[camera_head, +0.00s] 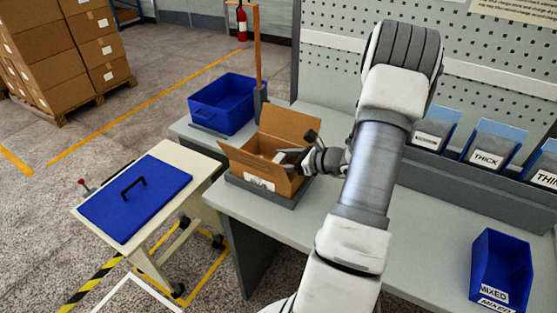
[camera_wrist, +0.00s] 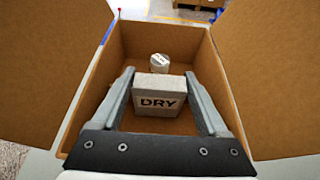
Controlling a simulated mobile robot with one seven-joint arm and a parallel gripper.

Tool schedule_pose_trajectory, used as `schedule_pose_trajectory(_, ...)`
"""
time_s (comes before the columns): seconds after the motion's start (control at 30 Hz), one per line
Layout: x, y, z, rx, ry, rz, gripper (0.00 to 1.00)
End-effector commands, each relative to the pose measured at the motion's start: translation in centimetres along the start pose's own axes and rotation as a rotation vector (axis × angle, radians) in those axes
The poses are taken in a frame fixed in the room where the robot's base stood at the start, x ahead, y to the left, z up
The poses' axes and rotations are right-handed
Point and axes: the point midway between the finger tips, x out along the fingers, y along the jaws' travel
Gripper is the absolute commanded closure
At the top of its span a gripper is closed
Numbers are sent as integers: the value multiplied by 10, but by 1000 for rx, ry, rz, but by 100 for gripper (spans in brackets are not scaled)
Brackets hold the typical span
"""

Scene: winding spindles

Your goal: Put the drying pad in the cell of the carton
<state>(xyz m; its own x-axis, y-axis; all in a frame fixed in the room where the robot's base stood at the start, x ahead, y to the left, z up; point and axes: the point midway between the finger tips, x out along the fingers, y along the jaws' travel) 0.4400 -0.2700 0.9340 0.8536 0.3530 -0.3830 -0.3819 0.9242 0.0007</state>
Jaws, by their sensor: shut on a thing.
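The carton (camera_head: 237,164) is an open brown box with raised flaps at the left end of the workbench. Its inside (camera_wrist: 217,88) fills the middle of the wrist view. The drying pad (camera_wrist: 158,98) is a grey block marked DRY. My gripper (camera_wrist: 160,80) is shut on it, one finger at each side, over the open carton. In the head view my gripper (camera_head: 291,158) reaches over the carton's right side. I cannot tell whether the pad touches the carton's floor. No divider shows inside; the front of the carton is partly hidden by my gripper.
A blue bin (camera_head: 222,105) stands behind the carton. A cart with a blue lid (camera_head: 135,197) is at the left. Labelled bins (camera_head: 487,150) and a MIXED bin (camera_head: 502,268) are at the right.

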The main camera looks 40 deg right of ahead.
Motion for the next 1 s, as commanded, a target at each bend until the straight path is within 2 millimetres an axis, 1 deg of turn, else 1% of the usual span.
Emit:
schedule_pose_trajectory(0.1, 2, 0, -4, 0, 0, 0, 78)
schedule_pose_trajectory(0.13, 2, 0, -4, 0, 0, 0, 21)
schedule_pose_trajectory(0.23, 1, 0, -3, 1, 0, 0, 4)
schedule_pose_trajectory(0.27, 1, 0, -3, 1, 0, 0, 0)
schedule_pose_trajectory(0.53, 0, 0, -1, 1, 0, 0, 0)
schedule_pose_trajectory(0.63, -4, 0, 1, 1, 1, -1, 0)
schedule_pose_trajectory(0.77, -28, -1, 1, 1, 1, -4, 0)
schedule_pose_trajectory(1.0, -81, -1, 0, 1, 1, -4, 0)
